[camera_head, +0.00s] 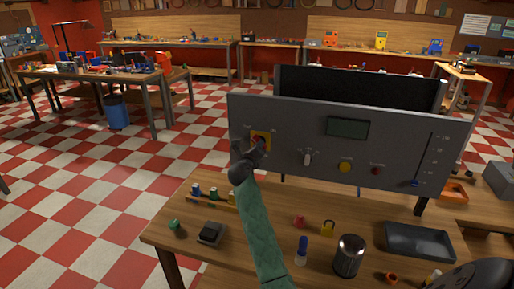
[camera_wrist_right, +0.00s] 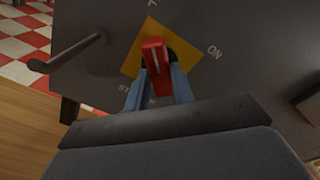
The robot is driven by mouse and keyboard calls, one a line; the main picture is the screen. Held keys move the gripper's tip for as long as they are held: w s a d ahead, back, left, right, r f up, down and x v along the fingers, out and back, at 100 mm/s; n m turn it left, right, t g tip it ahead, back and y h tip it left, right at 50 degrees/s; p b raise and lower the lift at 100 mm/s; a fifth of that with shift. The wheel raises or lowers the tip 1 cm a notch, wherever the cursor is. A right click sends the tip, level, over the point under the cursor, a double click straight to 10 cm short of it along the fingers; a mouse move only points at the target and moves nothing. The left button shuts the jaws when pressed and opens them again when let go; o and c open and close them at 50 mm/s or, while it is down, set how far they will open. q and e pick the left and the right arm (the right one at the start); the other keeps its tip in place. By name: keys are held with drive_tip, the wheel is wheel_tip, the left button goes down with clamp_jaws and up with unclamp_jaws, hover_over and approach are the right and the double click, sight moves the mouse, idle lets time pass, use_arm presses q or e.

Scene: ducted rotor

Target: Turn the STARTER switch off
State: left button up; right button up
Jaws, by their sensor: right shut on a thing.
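The STARTER switch is a red handle (camera_wrist_right: 156,66) on a yellow plate (camera_wrist_right: 185,52) at the left of a grey panel (camera_head: 290,115). In the right wrist view, ON shows at the plate's right, an F at the top and a partly hidden label beginning ST at the lower left. My right gripper (camera_wrist_right: 157,85) has its two fingers shut around the handle, which stands nearly upright in that view. In the head view my green-sleeved arm reaches up to the yellow plate (camera_head: 262,136), with the gripper covering part of it.
The panel also holds a display (camera_head: 348,128), a white toggle (camera_head: 307,159), a yellow button (camera_head: 344,167), a red button (camera_head: 375,170) and a slider (camera_head: 415,183). A dark rod (camera_wrist_right: 70,55) sticks out beside the plate. Below stand a metal can (camera_head: 348,256) and a tray (camera_head: 418,241).

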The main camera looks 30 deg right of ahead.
drive_tip(key=o, duration=1)
use_arm(q)
drive_tip(key=shift+f, duration=0.1)
drive_tip(key=w+d+r+b, duration=0.2)
drive_tip(key=w+r+b, duration=0.1)
drive_tip(key=r, duration=0.2)
drive_tip(key=shift+d, duration=0.35)
use_arm(e)
drive_tip(key=shift+v, duration=3.85)
use_arm(q)
drive_tip(key=shift+r, duration=0.1)
